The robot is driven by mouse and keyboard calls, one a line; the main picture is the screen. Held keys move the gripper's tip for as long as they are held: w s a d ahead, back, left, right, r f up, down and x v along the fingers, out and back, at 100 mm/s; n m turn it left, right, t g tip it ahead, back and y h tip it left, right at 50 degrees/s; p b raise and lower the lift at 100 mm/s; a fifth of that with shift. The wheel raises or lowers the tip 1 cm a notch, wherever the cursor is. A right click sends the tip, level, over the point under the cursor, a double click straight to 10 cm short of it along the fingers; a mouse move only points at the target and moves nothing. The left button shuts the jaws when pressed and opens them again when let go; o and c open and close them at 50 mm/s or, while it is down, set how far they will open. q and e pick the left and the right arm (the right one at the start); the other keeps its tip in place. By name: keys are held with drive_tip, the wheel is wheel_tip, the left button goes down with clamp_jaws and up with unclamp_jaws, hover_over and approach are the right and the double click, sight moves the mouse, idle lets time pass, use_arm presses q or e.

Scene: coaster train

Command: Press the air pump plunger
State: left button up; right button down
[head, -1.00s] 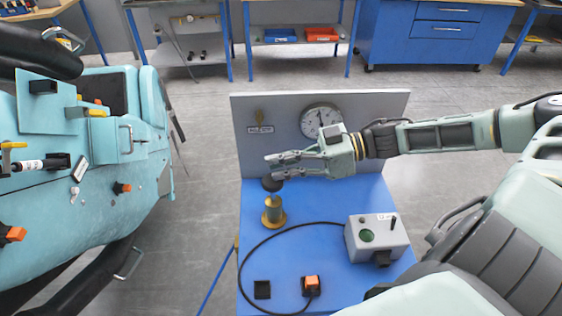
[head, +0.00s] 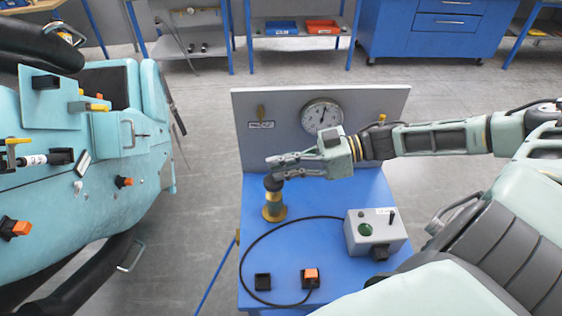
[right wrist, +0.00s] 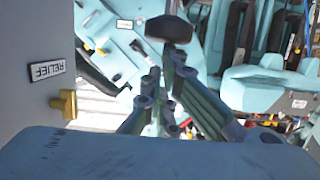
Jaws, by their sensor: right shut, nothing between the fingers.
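The air pump stands on the blue tabletop, with a brass body (head: 274,207) and a dark plunger knob (head: 272,184) on top. The knob sits close above the body, with little rod showing. My right gripper (head: 272,167) is shut and empty, its fingertips just over the knob and seemingly touching it. In the right wrist view the fingers (right wrist: 158,88) point toward a black knob (right wrist: 168,28) just past their tips. My left gripper is in neither view.
A grey panel with a pressure gauge (head: 321,116) and a yellow relief lever (head: 261,112) stands behind the pump. A grey control box (head: 375,232), a cable and an orange switch (head: 311,275) share the blue table (head: 220,272). A teal coaster car (head: 60,190) stands at left.

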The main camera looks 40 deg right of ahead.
use_arm(q)
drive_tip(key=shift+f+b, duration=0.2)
drive_tip(key=shift+b, duration=0.6)
use_arm(e)
drive_tip(key=r+v, duration=0.1)
drive_tip(key=v, duration=0.9)
drive_tip(key=shift+r, duration=0.1)
